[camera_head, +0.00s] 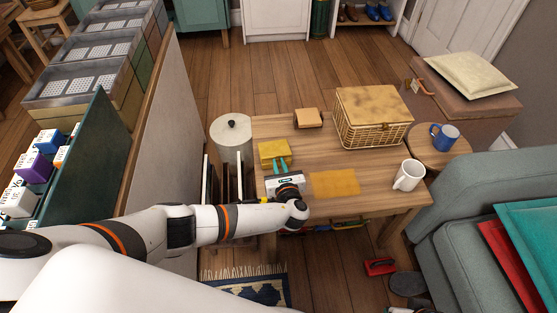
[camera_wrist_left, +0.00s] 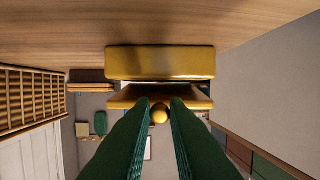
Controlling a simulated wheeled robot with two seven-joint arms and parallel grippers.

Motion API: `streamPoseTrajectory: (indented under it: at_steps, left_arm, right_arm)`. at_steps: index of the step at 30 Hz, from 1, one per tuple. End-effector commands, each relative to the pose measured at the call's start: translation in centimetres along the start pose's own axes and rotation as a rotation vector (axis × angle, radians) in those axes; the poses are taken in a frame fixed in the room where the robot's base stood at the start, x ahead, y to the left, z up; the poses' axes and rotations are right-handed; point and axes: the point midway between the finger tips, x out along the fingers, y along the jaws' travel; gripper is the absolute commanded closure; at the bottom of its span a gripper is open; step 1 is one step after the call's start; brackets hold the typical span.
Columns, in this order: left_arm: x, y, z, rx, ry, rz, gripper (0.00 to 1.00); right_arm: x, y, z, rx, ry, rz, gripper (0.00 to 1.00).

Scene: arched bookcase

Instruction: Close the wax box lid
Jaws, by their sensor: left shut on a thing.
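The wax box (camera_head: 273,147) is a small yellow box on the wooden table, near its left edge. In the left wrist view, its yellow body (camera_wrist_left: 160,62) lies against the wooden surface. The lid (camera_wrist_left: 135,98) shows as a separate yellow piece, with a narrow pale and dark gap between it and the body. My left gripper (camera_head: 281,165) is at the box's near side. In the wrist view its green fingers (camera_wrist_left: 160,112) are shut on a round yellow knob on the lid.
A wicker basket (camera_head: 372,125), a small wooden box (camera_head: 308,118), a flat yellow cloth or mat (camera_head: 334,184) and a white mug (camera_head: 408,175) share the table (camera_head: 300,145). A lidded pale canister (camera_head: 231,136) stands to its left. A grey sofa (camera_head: 455,250) is at right.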

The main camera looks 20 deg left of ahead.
Motion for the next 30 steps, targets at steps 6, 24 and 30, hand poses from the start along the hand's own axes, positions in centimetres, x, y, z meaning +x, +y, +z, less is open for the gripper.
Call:
streamPoseTrajectory:
  at_steps: [6,24,30]
  left_arm:
    - [0.0,-0.1,1.6,0.003,-0.014,0.000,1.00]
    - [0.0,-0.2,2.0,0.004,-0.014,-0.001,0.85]
    - [0.1,-0.1,1.8,0.003,-0.009,-0.001,0.65]
  right_arm:
    - [-1.1,-0.1,0.0,0.001,-0.007,-0.001,0.49]
    - [-1.7,-0.1,0.0,0.001,-0.008,-0.002,0.49]
    - [-1.7,-0.1,0.0,0.001,-0.008,-0.002,0.49]
